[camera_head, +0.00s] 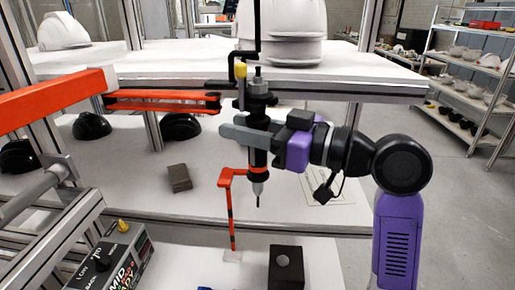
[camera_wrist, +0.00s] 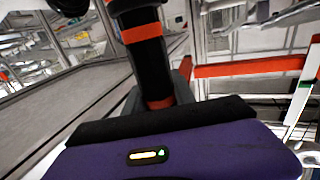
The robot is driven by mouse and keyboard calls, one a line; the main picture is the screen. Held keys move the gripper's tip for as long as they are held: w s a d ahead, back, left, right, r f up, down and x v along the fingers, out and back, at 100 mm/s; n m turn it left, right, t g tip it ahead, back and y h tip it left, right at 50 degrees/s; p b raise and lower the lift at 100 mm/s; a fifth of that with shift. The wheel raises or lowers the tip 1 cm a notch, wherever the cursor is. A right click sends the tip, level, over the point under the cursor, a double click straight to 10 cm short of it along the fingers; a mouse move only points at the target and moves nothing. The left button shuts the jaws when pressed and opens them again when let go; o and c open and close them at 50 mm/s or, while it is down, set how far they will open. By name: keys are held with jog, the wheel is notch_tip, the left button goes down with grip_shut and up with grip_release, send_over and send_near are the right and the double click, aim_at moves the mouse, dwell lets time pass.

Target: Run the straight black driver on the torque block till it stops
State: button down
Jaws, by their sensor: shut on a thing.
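The straight black driver (camera_head: 257,150) hangs upright, with orange bands and a thin bit pointing down. My gripper (camera_head: 250,136) is shut around its body from the right. In the wrist view the driver (camera_wrist: 150,65) stands between the fingers, its lower part hidden by my gripper. The block that looks like the torque block (camera_head: 286,270) is dark, with a round grey spot on top, at the bottom of the head view. The driver's tip is above the block's level, up and to the left of it in the picture, and apart from it.
An orange arm (camera_head: 160,100) reaches in from the left near the driver's top. A thin orange-and-black post (camera_head: 231,215) stands close to the bit. A control box (camera_head: 110,268) sits at lower left. A small brown block (camera_head: 179,178) and dark shells (camera_head: 92,126) lie on the bench.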

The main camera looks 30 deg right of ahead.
send_over(260, 182)
jog(key=v, duration=0.3)
jog(key=shift+w+a, duration=0.1)
jog(key=shift+w, duration=0.05)
jog(key=shift+f, duration=0.15)
jog(key=shift+f+b, duration=2.15)
jog(key=shift+f, duration=0.4)
jog(key=shift+f+b, duration=1.75)
jog(key=shift+f, duration=0.1)
jog(key=shift+f+b, duration=1)
jog(key=shift+f, duration=0.25)
